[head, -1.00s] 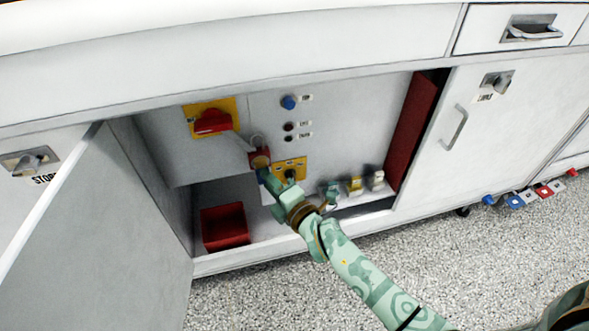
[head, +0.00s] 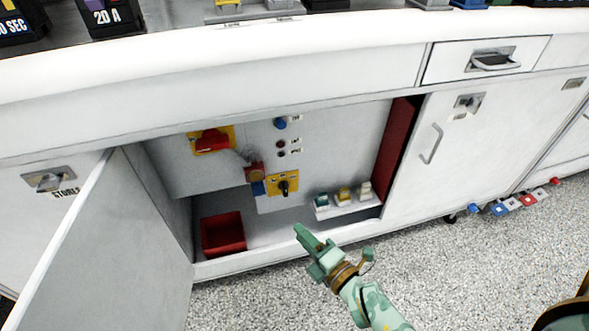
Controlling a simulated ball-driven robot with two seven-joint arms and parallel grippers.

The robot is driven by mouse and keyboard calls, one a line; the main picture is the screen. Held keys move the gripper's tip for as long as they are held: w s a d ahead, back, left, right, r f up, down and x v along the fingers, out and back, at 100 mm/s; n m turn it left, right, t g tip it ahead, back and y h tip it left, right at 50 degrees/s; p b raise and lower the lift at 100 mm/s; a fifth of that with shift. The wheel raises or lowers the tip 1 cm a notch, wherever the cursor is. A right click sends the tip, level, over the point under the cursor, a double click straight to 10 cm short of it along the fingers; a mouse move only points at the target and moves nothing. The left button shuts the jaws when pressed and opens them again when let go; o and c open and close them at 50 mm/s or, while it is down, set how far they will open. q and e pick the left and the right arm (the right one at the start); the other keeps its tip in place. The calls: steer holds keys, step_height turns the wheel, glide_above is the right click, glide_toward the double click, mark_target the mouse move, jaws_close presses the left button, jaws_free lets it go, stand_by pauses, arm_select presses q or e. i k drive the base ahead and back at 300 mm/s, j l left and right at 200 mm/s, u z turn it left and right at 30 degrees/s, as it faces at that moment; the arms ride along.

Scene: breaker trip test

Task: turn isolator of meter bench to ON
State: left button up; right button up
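Inside the open cupboard, a red rotary handle (head: 211,141) sits on a yellow plate at the upper left of the grey panel, its grip lying roughly level. A smaller black knob (head: 284,186) on another yellow plate sits lower right, looking roughly upright. I cannot read any ON or OFF marks. A red padlock-like piece (head: 254,171) with a blue part below hangs between them. My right gripper (head: 303,235) is in front of the cupboard, below the black knob and apart from the panel. It looks empty, but its finger gap does not show. My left gripper is out of view.
A blue button (head: 280,123) and small dark lamps are on the panel. A red bin (head: 223,234) and a shelf of small coloured pieces (head: 345,206) are below. The open door (head: 110,255) stands left. The bench top's edge runs above.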

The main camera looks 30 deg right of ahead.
mark_target(212, 140)
steer(key=k+j, duration=0.8)
steer(key=j, duration=0.15)
